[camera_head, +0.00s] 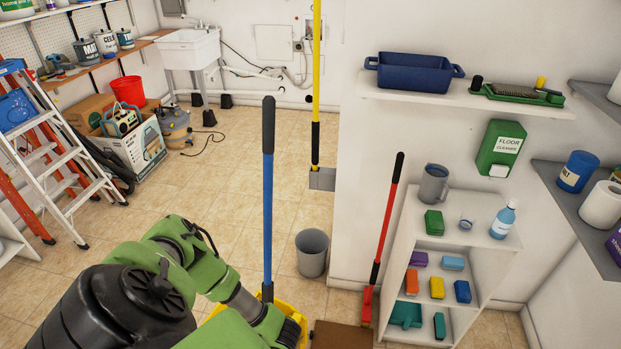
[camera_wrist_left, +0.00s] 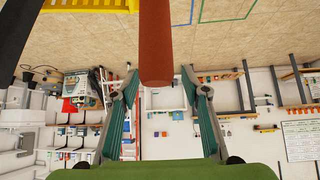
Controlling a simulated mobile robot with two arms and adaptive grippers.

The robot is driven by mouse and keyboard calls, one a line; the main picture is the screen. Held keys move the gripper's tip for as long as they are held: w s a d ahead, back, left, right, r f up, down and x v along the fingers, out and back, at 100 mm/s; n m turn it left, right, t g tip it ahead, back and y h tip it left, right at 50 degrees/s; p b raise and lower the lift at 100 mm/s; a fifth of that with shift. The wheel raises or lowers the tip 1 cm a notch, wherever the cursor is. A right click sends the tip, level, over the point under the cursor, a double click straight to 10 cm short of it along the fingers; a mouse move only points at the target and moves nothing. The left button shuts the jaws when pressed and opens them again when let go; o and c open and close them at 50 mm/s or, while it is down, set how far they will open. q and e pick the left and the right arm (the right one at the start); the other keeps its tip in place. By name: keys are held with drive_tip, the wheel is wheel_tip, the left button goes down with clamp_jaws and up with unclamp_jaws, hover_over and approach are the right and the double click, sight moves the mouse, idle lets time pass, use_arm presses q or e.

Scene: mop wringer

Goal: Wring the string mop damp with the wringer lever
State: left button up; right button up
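A blue pole with black grips (camera_head: 268,190) stands upright, its foot by the yellow bucket (camera_head: 290,303); it looks like the mop handle, but no strings show. My left arm covers most of the bucket. My left gripper (camera_wrist_left: 160,82) is open in the left wrist view; its fingers are hidden in the head view. A red-brown round bar (camera_wrist_left: 155,40), perhaps the wringer lever, comes from the top and ends between the spread fingers. I see gaps on both sides of it. My right gripper is not in view.
A grey bin (camera_head: 312,252) stands on the floor behind the bucket. A red-handled tool (camera_head: 388,220) leans by the white shelf unit (camera_head: 455,262) at right. A stepladder (camera_head: 65,165) and boxes line the left. The tiled floor between is clear.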

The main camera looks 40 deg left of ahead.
use_arm(q)
drive_tip(key=shift+d+f, duration=0.1)
drive_tip(key=shift+p+v, duration=0.6)
drive_tip(key=shift+v, duration=3.4)
drive_tip(key=shift+d+f, duration=0.1)
